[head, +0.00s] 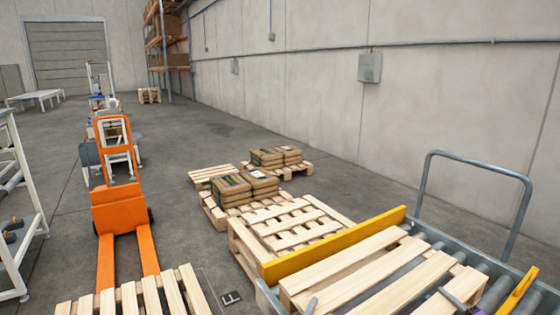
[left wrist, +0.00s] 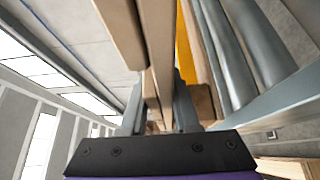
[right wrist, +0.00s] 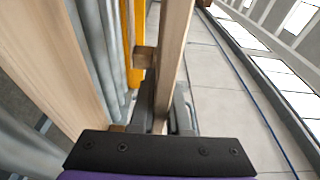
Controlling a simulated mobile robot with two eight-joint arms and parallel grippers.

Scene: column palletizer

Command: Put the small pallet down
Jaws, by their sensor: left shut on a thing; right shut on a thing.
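The small pallet (head: 371,268), made of pale wooden slats, is at the lower right of the head view, over a roller conveyor (head: 435,236). I cannot tell whether it touches the rollers. My left gripper (head: 311,305) shows as a grey tip at its near left edge. In the left wrist view its fingers (left wrist: 158,118) are shut on a pallet board (left wrist: 158,45). My right gripper (head: 459,290) is at the near right part of the pallet. In the right wrist view its fingers (right wrist: 162,108) are shut on a pallet board (right wrist: 173,50).
A yellow bar (head: 335,246) runs along the pallet's far left side. A grey tube handle (head: 520,205) stands at right. Wooden pallets (head: 290,222) and stacked sacks (head: 232,187) lie beyond. An orange stacker (head: 118,207) is at left, another pallet (head: 135,297) near its forks.

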